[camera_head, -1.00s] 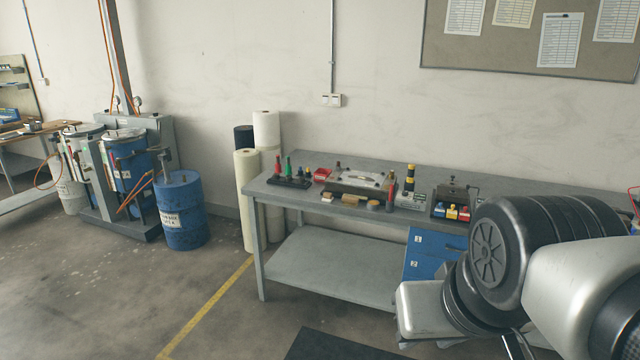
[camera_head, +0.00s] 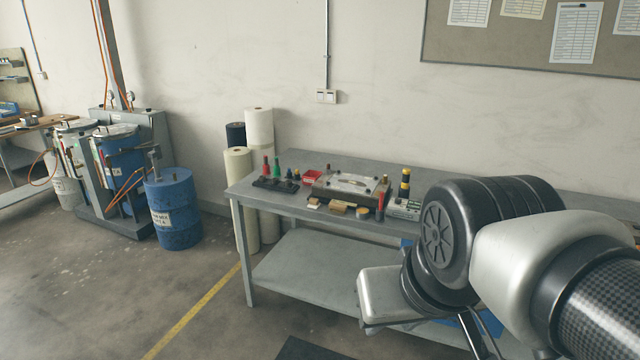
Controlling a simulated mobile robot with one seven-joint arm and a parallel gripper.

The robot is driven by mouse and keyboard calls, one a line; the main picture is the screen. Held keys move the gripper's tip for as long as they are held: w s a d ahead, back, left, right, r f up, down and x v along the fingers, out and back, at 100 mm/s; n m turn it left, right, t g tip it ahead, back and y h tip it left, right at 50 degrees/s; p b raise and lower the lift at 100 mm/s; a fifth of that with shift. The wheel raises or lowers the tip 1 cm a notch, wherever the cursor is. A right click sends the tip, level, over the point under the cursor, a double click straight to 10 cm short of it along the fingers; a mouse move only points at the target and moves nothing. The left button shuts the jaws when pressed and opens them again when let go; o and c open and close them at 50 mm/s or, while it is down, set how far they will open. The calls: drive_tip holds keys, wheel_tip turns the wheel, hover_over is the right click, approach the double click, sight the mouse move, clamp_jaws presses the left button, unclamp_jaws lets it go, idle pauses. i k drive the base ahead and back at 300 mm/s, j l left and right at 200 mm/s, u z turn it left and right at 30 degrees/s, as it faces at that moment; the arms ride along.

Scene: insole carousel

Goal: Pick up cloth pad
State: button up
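Small pale and tan items lie along the front edge of the grey workbench (camera_head: 262,204). They are a whitish piece (camera_head: 314,203), a flat tan piece (camera_head: 338,207) and a roundish tan piece (camera_head: 362,213). They are too small to tell which, if any, is the cloth pad. My arm fills the lower right, in front of the bench's right part and hiding it. A silver block at the arm's end hangs before the bench's lower shelf, apart from the small items. No fingers show clearly, and nothing held is visible.
A clamped metal plate fixture (camera_head: 350,185), coloured bottles (camera_head: 272,168), a red bin (camera_head: 312,177) and a yellow-black bottle (camera_head: 404,185) crowd the bench top. Upright rolls (camera_head: 238,190) stand at its left end. A blue drum (camera_head: 174,210) stands farther left. The floor (camera_head: 110,300) before it is clear.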

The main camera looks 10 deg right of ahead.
sight(313, 203)
drive_tip(key=i+j+z, duration=0.35)
drive_tip(key=i+j, duration=0.2)
drive_tip(key=i, duration=0.45)
drive_tip(key=i+j+z, duration=0.3)
drive_tip(key=i+j, duration=0.55)
drive_tip(key=i+j+z, duration=0.35)
drive_tip(key=i+j, duration=0.6)
drive_tip(key=j, duration=0.1)
